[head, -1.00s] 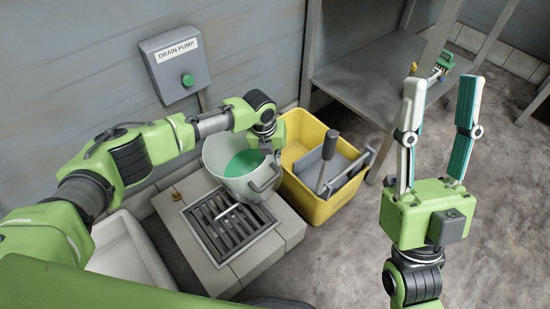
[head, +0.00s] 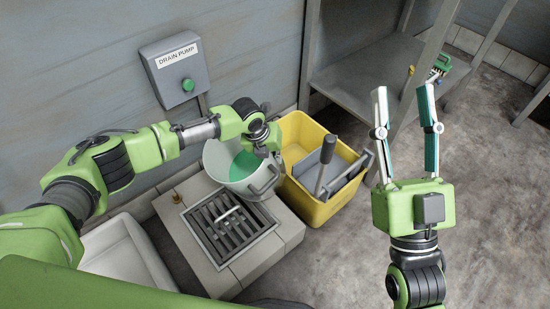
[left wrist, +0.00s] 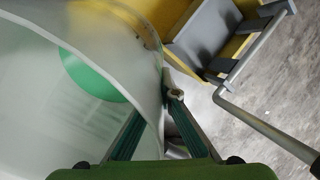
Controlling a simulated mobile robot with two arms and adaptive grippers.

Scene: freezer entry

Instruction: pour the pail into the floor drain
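The pail (head: 215,160) is whitish and translucent, with green liquid (head: 243,167) inside. It is at the back edge of the floor drain (head: 245,240), a dark slotted grate in a raised tiled block. Its bail reaches over the grate; I cannot tell whether its base rests on the block. My left gripper (head: 270,150) is at the pail's right rim. In the left wrist view its fingers (left wrist: 170,98) close on the pail's wall (left wrist: 150,60), one on each side. My right gripper (head: 403,92) is open and empty, raised to the right, fingers pointing up.
A yellow mop bucket (head: 315,208) with a grey wringer stands right beside the pail. A drain pump box (head: 165,85) with a green button is on the wall. A metal shelf (head: 365,90) stands behind. A white basin (head: 125,260) is at the left. The floor at right is clear.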

